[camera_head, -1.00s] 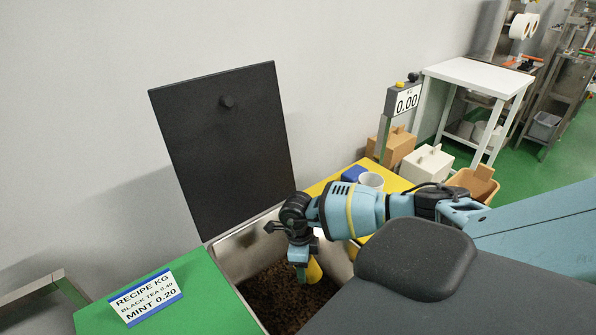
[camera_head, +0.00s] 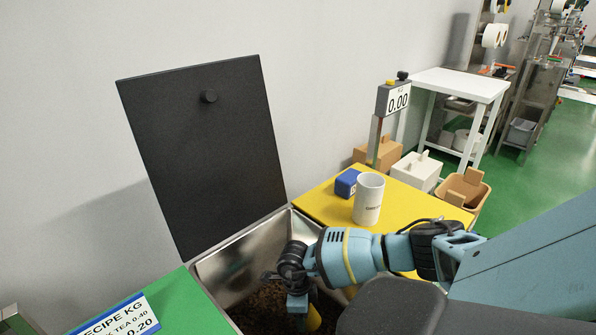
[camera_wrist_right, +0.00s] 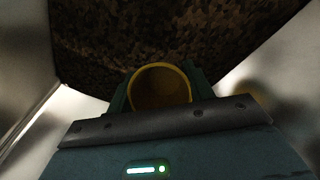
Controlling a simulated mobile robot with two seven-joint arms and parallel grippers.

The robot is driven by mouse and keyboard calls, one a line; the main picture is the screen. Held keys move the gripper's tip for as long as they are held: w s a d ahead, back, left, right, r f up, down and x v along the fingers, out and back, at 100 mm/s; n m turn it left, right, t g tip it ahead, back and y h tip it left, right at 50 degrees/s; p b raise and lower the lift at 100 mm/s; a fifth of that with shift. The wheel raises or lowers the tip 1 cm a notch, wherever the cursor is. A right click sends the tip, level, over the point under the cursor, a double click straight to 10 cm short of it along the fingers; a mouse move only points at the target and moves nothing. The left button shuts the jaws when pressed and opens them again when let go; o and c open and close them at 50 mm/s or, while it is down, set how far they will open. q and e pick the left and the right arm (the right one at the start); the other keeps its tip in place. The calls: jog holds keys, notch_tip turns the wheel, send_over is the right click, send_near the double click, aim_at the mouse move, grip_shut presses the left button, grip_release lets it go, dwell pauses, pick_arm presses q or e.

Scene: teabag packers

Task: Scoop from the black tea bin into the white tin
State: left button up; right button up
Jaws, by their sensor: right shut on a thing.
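The black tea bin (camera_head: 225,270) is a steel bin with dark brown tea (camera_head: 258,308) inside; its black lid (camera_head: 205,140) stands open against the wall. My right gripper (camera_head: 298,303) reaches down into the bin, shut on a yellow scoop (camera_head: 313,318). In the right wrist view the round scoop mouth (camera_wrist_right: 160,88) sits between the green fingers, close to the tea. The inside of the scoop looks dark; I cannot tell if it holds tea. The white tin (camera_head: 369,198) stands upright on the yellow table, behind and right of the gripper. My left gripper is out of view.
A blue block (camera_head: 347,183) stands left of the tin on the yellow table (camera_head: 318,206). A scale display (camera_head: 398,98) reads 0.00. A green table (camera_head: 185,297) with a recipe sign (camera_head: 120,322) adjoins the bin's left side. Crates sit behind the tin.

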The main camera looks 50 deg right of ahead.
notch_tip(320, 180, down, 7)
jog(key=b, duration=0.5)
jog(key=shift+f, duration=0.2)
jog(key=shift+f+b, duration=0.85)
jog(key=shift+f, duration=0.1)
jog(key=shift+r, duration=0.1)
